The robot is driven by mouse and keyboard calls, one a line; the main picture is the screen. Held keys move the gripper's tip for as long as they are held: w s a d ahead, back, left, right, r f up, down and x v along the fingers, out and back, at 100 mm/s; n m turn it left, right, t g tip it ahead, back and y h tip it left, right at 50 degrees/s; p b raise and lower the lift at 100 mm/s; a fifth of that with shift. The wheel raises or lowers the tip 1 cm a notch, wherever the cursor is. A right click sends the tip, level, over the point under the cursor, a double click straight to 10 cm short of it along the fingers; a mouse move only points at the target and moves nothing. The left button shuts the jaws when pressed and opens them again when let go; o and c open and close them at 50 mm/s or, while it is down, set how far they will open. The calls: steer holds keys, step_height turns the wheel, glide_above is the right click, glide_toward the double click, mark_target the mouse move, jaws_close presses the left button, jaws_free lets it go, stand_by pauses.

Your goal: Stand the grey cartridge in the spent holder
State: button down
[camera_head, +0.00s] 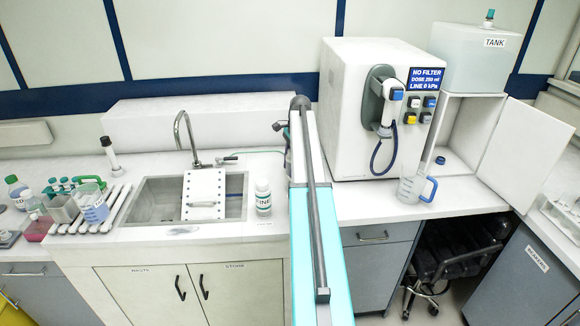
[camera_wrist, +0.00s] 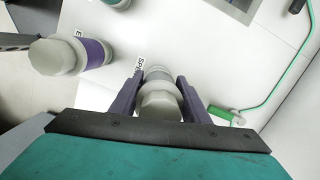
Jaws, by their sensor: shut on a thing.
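My gripper (camera_wrist: 160,80) shows in the wrist view with its two purple fingers on either side of a light grey cylinder, the grey cartridge (camera_wrist: 159,103). It is shut on the cartridge, whose wide faceted end faces the camera. A label reading "SPE…" (camera_wrist: 139,66) lies on the white surface just beyond the left finger, partly covered. The spent holder itself is not clearly visible, and I cannot tell whether the cartridge's far end touches anything. In the head view my arm hides the gripper and the cartridge.
A pale cylinder with a purple band (camera_wrist: 92,54) stands left of my gripper. A green hose (camera_wrist: 272,98) runs at the right. In the head view, a white bottle (camera_head: 263,190) stands beside the sink (camera_head: 155,207), and the machine (camera_head: 350,90) is right of my arm.

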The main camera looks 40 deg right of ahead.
steer(key=shift+f+b, duration=0.4)
steer(key=shift+f, duration=1.25)
stand_by(0.6)
steer(key=c, duration=0.9)
jaws_free()
steer(key=shift+r, duration=0.1)
steer(key=r+b, duration=0.1)
steer(key=r, duration=0.3)
steer(key=d+r+b, duration=0.1)
steer(key=r+b, duration=0.1)
steer(key=r, duration=0.3)
steer(key=s+d+r+b, duration=0.1)
steer(key=r, duration=0.3)
steer(key=shift+r, duration=0.25)
steer(key=shift+f, duration=0.1)
